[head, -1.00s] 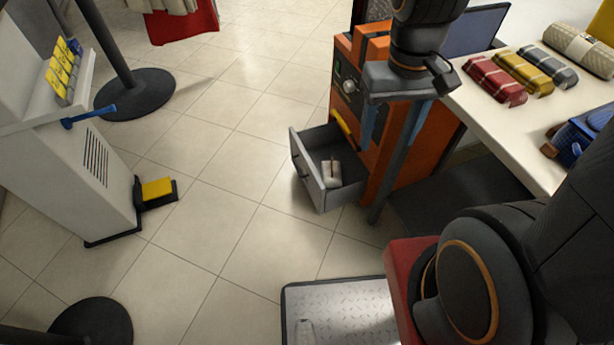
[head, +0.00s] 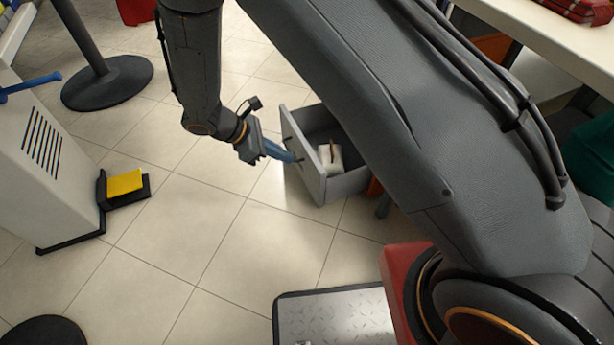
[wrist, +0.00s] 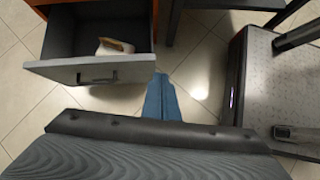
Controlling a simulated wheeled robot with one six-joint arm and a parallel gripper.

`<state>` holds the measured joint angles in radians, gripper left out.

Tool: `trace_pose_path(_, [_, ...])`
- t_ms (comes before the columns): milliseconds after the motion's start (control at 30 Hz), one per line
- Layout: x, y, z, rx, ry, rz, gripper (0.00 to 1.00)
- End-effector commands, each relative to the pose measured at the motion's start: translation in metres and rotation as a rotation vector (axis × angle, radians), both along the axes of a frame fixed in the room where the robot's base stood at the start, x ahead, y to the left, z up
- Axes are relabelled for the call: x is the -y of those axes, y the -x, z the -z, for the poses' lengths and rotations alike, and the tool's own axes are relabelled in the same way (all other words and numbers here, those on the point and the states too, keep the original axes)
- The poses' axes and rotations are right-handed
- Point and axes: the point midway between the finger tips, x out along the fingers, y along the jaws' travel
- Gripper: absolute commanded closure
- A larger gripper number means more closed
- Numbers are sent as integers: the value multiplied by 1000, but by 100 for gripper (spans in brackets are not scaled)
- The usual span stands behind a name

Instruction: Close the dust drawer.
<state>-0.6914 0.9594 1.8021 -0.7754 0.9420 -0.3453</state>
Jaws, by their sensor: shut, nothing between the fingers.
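The dust drawer (head: 301,157) is grey and stands pulled open, with a small white block-like item with a brown part (head: 330,158) inside. In the wrist view the drawer front (wrist: 120,69) shows its dark handle (wrist: 97,80). My gripper (head: 291,157) has its blue fingers shut and empty, pointing at the outer face of the drawer front in the head view. In the wrist view the fingertips (wrist: 162,82) appear beside the right end of the front. I cannot tell whether they touch it. My arm hides most of the orange cabinet behind.
A pale machine (head: 45,150) with a yellow pedal (head: 125,183) stands at left. A dark post base (head: 108,82) is behind it. A metal tread plate (head: 335,315) lies at the front, and a white counter (head: 540,40) is at upper right. Tiled floor left of the drawer is clear.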

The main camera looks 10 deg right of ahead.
Motion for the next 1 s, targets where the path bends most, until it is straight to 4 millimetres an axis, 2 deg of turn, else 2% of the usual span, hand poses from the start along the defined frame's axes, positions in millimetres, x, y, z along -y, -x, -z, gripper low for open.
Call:
trace_pose_path(33, [-11,-4,26,-10,27,-57,100])
trace_pose_path(100, [-22,-9,43,-17,54,-115,100])
trace_pose_path(233, [-32,-12,60,-24,83,-175,100])
trace_pose_path(367, [-30,-14,65,-25,90,-187,100])
trace_pose_path(567, [-9,-20,86,-26,90,-184,100])
trace_pose_path(900, [36,-34,133,-27,89,-181,100])
trace_pose_path(1000, [50,-39,132,-25,88,-181,100])
